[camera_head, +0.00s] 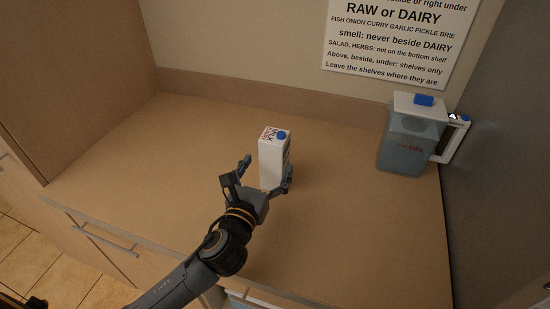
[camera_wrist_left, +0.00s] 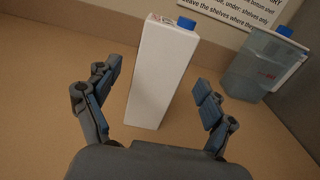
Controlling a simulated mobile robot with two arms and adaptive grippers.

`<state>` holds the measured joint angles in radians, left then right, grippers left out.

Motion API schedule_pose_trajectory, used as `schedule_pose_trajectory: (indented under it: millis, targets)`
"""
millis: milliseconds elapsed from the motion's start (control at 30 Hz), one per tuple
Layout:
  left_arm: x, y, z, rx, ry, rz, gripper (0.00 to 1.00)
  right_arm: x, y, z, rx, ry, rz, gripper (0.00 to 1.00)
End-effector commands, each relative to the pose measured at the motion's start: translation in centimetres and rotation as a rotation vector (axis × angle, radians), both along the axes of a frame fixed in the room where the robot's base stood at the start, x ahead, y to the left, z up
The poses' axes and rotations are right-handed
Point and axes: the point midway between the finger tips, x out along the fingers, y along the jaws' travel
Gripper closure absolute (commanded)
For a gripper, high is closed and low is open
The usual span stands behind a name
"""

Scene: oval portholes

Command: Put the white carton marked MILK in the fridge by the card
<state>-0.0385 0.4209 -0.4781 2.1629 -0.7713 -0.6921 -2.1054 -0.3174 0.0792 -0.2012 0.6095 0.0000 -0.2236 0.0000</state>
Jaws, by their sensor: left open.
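The white carton marked MILK (camera_head: 272,160) stands upright on the wooden counter, with a blue cap on top. My left gripper (camera_head: 267,173) is open, its two fingers to either side of the carton's front, the palm short of it. In the left wrist view the carton (camera_wrist_left: 158,75) rises between the open fingers of the left gripper (camera_wrist_left: 155,95), with gaps showing on both sides. The card (camera_head: 398,40) is on the wall behind, its top cut off; it speaks of RAW or DAIRY, smell and shelves. No fridge shows, and my right gripper is not in view.
A clear water jug (camera_head: 407,140) with a white lid and blue button stands at the counter's back right, by a grey panel (camera_head: 500,170). It also shows in the left wrist view (camera_wrist_left: 262,66). The counter (camera_head: 130,150) is bare left of the carton. A wooden panel bounds the left.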

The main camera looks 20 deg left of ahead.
Motion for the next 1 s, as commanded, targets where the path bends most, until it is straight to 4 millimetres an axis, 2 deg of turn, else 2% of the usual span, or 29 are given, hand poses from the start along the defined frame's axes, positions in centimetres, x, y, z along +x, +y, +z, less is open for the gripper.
schedule_pose_trajectory:
  millis: [167,300,500,767,1000]
  targets:
    - [1.2,0.0,0.0,-0.001,-0.001,0.000,0.17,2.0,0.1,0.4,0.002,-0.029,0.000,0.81]
    - [3.3,-0.1,-0.3,-0.002,0.000,0.001,0.17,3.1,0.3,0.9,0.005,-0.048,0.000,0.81]
    - [5.6,-0.2,-0.5,-0.002,0.000,0.000,0.17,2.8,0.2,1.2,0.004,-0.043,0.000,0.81]
    - [5.7,-0.2,-0.6,-0.001,0.001,-0.001,0.17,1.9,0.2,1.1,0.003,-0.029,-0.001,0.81]
    - [5.7,-0.2,-0.6,-0.001,0.001,-0.001,0.66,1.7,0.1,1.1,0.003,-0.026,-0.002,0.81]
